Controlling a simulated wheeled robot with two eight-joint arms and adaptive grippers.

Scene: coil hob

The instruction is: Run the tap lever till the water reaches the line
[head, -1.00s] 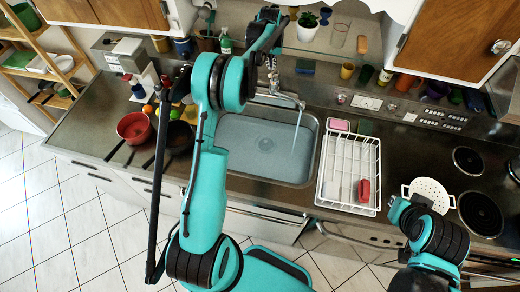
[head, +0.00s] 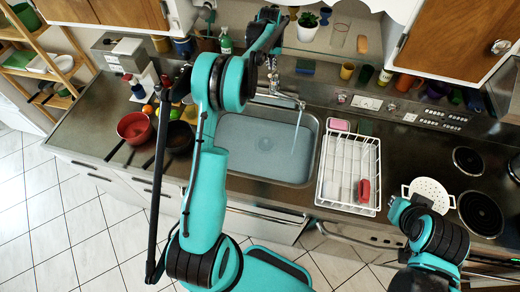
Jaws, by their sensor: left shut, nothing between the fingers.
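The sink basin (head: 240,165) holds bluish water (head: 245,150), with the drain visible beneath it. The tap spout (head: 275,101) reaches over the back of the basin, and a thin stream of water (head: 297,130) falls from its right end. My left arm crosses in front of the sink's left side. My left gripper (head: 272,82) points down at the tap, shut and empty. The tap lever is too small and covered to make out, and I cannot tell whether the gripper touches it. No fill line can be made out. My right gripper is not in view; only my right arm shows.
A white dish rack (head: 324,178) with a red item (head: 364,190) stands right of the sink. A white colander (head: 430,193) lies beside the hob coils (head: 480,214). A red pot (head: 134,127) and a dark pan (head: 178,137) stand left. A shelf with cups runs behind the tap.

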